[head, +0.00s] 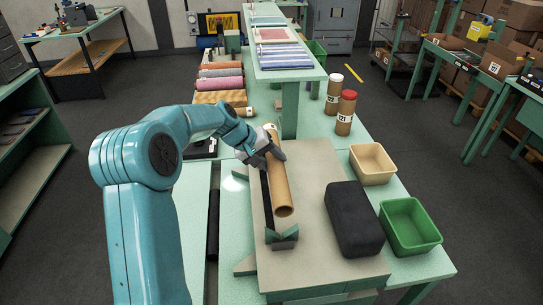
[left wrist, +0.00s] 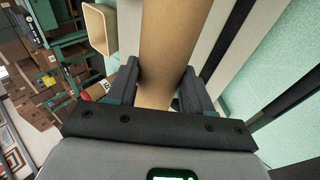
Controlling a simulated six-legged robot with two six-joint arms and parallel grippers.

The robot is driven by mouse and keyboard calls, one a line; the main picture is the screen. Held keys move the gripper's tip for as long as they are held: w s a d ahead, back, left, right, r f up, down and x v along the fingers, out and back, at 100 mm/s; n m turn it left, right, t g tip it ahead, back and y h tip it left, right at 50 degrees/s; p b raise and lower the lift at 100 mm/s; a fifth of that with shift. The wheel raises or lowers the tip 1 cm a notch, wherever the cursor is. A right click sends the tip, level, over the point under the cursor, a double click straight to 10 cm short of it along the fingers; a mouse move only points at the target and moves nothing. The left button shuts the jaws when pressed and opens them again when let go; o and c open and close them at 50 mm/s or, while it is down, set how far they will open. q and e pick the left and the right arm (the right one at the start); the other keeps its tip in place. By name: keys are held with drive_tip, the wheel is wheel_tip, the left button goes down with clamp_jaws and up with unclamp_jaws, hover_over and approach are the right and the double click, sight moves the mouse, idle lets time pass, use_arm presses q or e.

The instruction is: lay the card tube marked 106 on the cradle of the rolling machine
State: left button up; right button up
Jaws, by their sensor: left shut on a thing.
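A brown card tube (head: 281,187) is in my left gripper (head: 268,150), which is shut around it near its far end. Its open near end points toward me, and its marking cannot be read. The tube also fills the upper middle of the left wrist view (left wrist: 168,45), between the two fingers (left wrist: 160,92). The rolling machine (head: 312,180) has a grey bed with a cradle (head: 283,240), whose near green V-shaped end shows. The tube is over the bed, running roughly along the cradle and a little to its right; whether they touch cannot be told. My right gripper is not in view.
A black block (head: 353,218) lies on the bed's right side. A beige bin (head: 372,164) and a green bin (head: 411,226) stand to the right. A red-capped tube marked 121 (head: 345,113) and a white-capped tube (head: 334,94) stand behind. Rolled textiles (head: 220,84) lie at the back left.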

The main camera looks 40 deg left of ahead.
use_arm(q)
drive_tip(key=shift+s+d, duration=0.1)
drive_tip(key=shift+s, duration=0.1)
drive_tip(key=shift+f, duration=0.2)
wheel_tip(320, 180, down, 4)
drive_tip(key=b, duration=0.2)
drive_tip(key=shift+w+r+b, duration=0.1)
drive_tip(key=shift+r+b, duration=0.15)
drive_tip(key=shift+b, duration=0.15)
drive_tip(key=shift+f+b, duration=0.3)
drive_tip(key=shift+f, duration=0.05)
drive_tip(key=f+b, duration=0.1)
drive_tip(key=f, duration=0.1)
drive_tip(key=f+b, duration=0.1)
drive_tip(key=shift+a+f+b, duration=0.15)
drive_tip(key=shift+a+b, duration=0.1)
drive_tip(key=shift+b, duration=0.05)
drive_tip(key=shift+d+f+b, duration=0.1)
drive_tip(key=shift+f+b, duration=0.5)
drive_tip(key=shift+b, duration=0.1)
drive_tip(key=shift+f, duration=0.1)
